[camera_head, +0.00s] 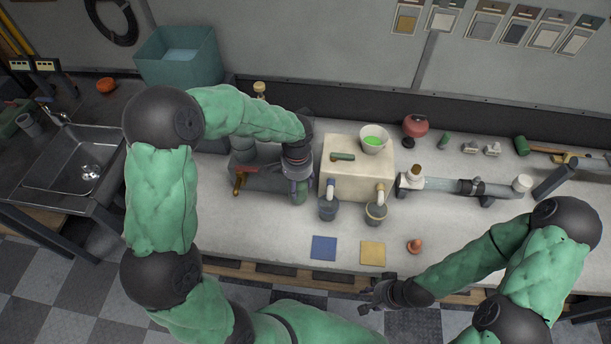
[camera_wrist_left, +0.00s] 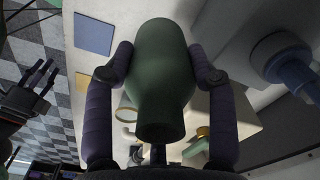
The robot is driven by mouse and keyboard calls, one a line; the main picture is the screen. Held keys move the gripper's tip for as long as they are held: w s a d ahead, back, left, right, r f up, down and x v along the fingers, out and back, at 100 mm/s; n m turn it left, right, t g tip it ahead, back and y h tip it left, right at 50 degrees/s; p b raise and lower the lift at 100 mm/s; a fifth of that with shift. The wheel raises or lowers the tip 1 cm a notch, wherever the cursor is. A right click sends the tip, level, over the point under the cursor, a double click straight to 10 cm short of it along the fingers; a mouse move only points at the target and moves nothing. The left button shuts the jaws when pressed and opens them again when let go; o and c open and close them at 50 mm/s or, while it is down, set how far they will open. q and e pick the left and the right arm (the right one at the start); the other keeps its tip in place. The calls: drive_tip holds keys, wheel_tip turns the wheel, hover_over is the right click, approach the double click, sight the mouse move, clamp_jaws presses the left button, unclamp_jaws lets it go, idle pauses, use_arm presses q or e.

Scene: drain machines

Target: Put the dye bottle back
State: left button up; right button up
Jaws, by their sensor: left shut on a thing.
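My left gripper (camera_head: 298,186) is shut on the dark green dye bottle (camera_wrist_left: 163,70), which sits between its two purple fingers in the left wrist view.
A bowl of green liquid (camera_head: 374,142) stands on the beige box. Two dark cups (camera_head: 328,209) (camera_head: 375,213) are in front of it. A blue square (camera_head: 323,248) and a yellow square (camera_head: 373,254) lie near the front edge. A clear pipe assembly (camera_head: 440,185) lies to the right.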

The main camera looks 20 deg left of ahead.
use_arm(q)
drive_tip(key=s+a+f+m+p, duration=0.1)
drive_tip(key=s+a+f+m, duration=0.2)
drive_tip(key=s+m, duration=0.45)
drive_tip(key=shift+m, duration=0.45)
drive_tip(key=f+b, duration=0.4)
drive_tip(key=f, duration=0.1)
drive_tip(key=f+b, duration=0.2)
drive_tip(key=shift+w+f, duration=0.3)
drive_tip(key=shift+w, duration=0.05)
drive_tip(key=shift+f+b, duration=0.4)
drive_tip(key=shift+f, duration=0.2)
drive_tip(key=o, duration=1.4)
wheel_tip(320, 180, up, 12)
